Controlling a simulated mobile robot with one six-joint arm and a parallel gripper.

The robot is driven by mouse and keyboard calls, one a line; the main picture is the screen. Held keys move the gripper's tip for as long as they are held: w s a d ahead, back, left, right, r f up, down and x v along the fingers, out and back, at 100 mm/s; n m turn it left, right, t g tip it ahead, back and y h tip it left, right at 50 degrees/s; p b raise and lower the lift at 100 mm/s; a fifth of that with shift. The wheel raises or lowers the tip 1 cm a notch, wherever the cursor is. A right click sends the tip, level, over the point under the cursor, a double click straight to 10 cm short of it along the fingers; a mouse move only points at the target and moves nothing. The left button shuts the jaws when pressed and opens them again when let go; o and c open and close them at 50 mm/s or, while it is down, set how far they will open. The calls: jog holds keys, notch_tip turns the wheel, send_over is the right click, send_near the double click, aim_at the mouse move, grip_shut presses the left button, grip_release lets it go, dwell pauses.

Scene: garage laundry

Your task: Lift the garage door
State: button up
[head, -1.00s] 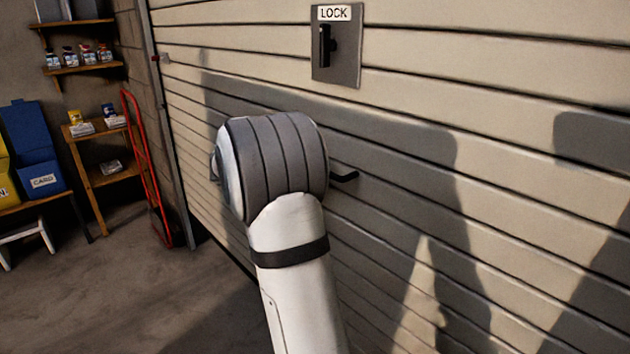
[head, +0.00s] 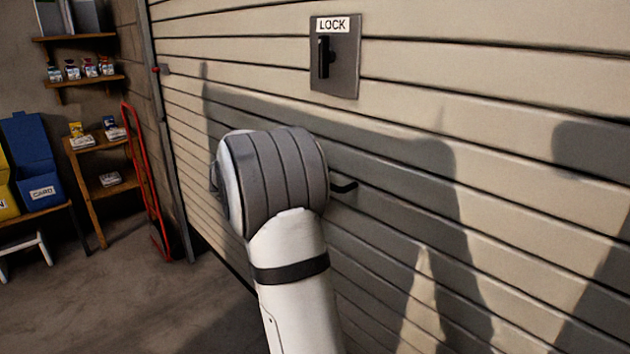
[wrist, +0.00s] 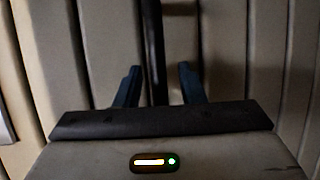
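The garage door (head: 400,120) is a beige panel of horizontal slats, seen at an angle in the head view. A lock plate (head: 347,80) labelled LOCK, with a black lever (head: 323,57) standing upright, is on it. The dark handle (head: 346,187) shows only at one end beside my arm; the rest is hidden behind it. In the wrist view, the handle (wrist: 155,50) runs as a dark bar between the two fingers of my gripper (wrist: 159,82). The fingers are apart, with gaps on both sides of the bar. The head view hides my gripper.
A red hand truck (head: 146,180) stands by the door's left edge. Wooden shelves (head: 92,215) with small boxes and a blue CARD bin (head: 30,165) are at the left. The concrete floor (head: 150,300) in front of the door is clear.

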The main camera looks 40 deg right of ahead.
jog(key=v, duration=0.7)
jog(key=shift+a, duration=0.4)
jog(key=shift+r, duration=0.1)
jog(key=s+a+f+n+t+y+p, duration=0.2)
jog(key=s+a+t+y+p, duration=0.5)
jog(key=s+a, duration=1.5)
jog(key=a+f+y+p, duration=0.1)
jog(key=y+p, duration=0.3)
jog(key=y, duration=0.4)
jog(key=shift+s+a+n+t, duration=0.2)
jog(key=shift+a+n+t, duration=0.1)
jog(key=shift+a+n, duration=0.15)
